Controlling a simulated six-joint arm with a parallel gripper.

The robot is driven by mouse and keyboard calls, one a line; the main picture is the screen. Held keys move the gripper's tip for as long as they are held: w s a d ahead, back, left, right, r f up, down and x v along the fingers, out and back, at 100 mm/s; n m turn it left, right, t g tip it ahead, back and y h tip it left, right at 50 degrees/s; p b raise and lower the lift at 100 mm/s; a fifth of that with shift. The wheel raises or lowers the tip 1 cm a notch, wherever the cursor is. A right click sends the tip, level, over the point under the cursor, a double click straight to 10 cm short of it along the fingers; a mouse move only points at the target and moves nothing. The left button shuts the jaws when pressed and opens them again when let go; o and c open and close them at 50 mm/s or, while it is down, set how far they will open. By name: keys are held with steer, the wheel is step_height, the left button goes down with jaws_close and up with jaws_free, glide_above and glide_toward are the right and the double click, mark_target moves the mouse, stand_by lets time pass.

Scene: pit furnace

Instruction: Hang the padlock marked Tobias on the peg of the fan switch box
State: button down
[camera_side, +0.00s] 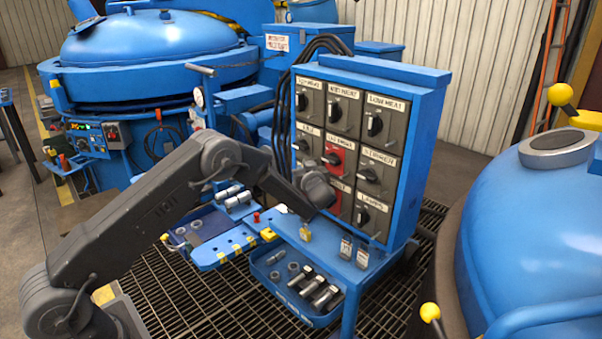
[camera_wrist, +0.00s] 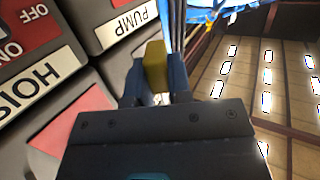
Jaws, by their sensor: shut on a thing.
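My gripper shows in the wrist view (camera_wrist: 155,75), its two fingers shut on a brass-yellow block, the body of a padlock (camera_wrist: 155,65). No name can be read on it. In the side view my wrist is close in front of the lower left of the switch panel (camera_side: 403,160), and the fingertips and held padlock cannot be made out. A brass padlock-like piece (camera_side: 305,233) shows just below my wrist, at the shelf; whether it is the held one, I cannot tell.
Close boxes in the wrist view read PUMP (camera_wrist: 125,28) and HOIST (camera_wrist: 48,78). Two small tagged pieces (camera_side: 346,248) (camera_side: 362,256) stand on the blue shelf. A blue vessel (camera_side: 535,220) stands at right.

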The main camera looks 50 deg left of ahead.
steer(key=shift+w+f, duration=0.2)
steer(key=shift+w, duration=1.2)
steer(key=c, duration=1)
jaws_free()
steer(key=shift+d, duration=0.1)
